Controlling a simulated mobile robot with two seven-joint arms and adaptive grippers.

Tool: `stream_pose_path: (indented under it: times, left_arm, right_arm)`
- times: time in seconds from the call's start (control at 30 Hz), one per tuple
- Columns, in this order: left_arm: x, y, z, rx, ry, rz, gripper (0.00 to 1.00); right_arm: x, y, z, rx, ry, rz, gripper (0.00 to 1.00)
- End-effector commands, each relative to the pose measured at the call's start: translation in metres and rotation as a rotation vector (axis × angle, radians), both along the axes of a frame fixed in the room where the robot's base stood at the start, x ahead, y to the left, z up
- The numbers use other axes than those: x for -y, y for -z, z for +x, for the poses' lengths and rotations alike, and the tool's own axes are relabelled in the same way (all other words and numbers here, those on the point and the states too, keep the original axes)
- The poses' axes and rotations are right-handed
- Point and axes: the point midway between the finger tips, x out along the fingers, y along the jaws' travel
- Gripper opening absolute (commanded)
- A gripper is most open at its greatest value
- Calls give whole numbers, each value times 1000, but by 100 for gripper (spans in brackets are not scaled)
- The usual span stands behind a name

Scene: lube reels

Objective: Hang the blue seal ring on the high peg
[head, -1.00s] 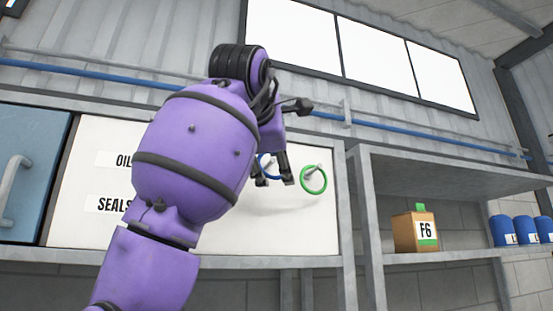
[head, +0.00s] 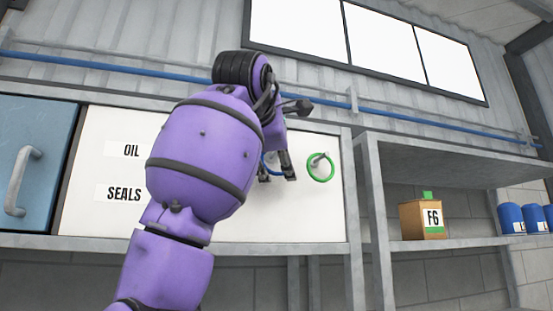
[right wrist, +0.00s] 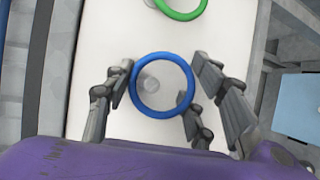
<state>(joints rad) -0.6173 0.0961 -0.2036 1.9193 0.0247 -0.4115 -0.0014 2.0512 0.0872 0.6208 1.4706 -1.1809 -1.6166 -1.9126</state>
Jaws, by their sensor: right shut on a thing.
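The blue seal ring (right wrist: 162,55) is between the fingers of my right gripper (right wrist: 165,82), which is shut on it. In the right wrist view a pale peg (right wrist: 150,84) shows through the ring's opening; I cannot tell whether the ring is around it or in front of it. In the head view my right gripper (head: 277,177) is near the white panel, and only a small arc of the blue ring (head: 265,165) shows beside the fingers. My right arm hides the rest. My left gripper is out of view.
A green ring (head: 321,181) hangs on another peg (head: 321,157), right of my gripper. The white panel (head: 310,220) carries OIL and SEALS labels. A shelf with an F6 box (head: 421,218) and blue containers stands to the right. A blue cabinet (head: 38,155) is at left.

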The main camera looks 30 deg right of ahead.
Motion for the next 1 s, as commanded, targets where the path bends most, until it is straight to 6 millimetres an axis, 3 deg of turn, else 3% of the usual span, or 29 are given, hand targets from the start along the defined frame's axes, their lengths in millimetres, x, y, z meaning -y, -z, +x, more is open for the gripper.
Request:
stream_pose_path:
  times: [0.3, 0.33, 0.5, 0.83, 1.0]
  left_arm:
    - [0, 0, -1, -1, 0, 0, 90]
    - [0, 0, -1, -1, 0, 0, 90]
    - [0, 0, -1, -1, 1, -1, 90]
    - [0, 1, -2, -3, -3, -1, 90]
    - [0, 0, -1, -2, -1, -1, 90]
  right_arm:
    - [0, 0, 0, -1, 0, -1, 37]
    - [0, 0, 0, -1, 0, -1, 54]
    - [0, 0, 0, -1, 0, -1, 73]
    - [-2, -1, -2, -1, 0, -1, 73]
    - [-16, -5, -17, 1, 0, -2, 73]
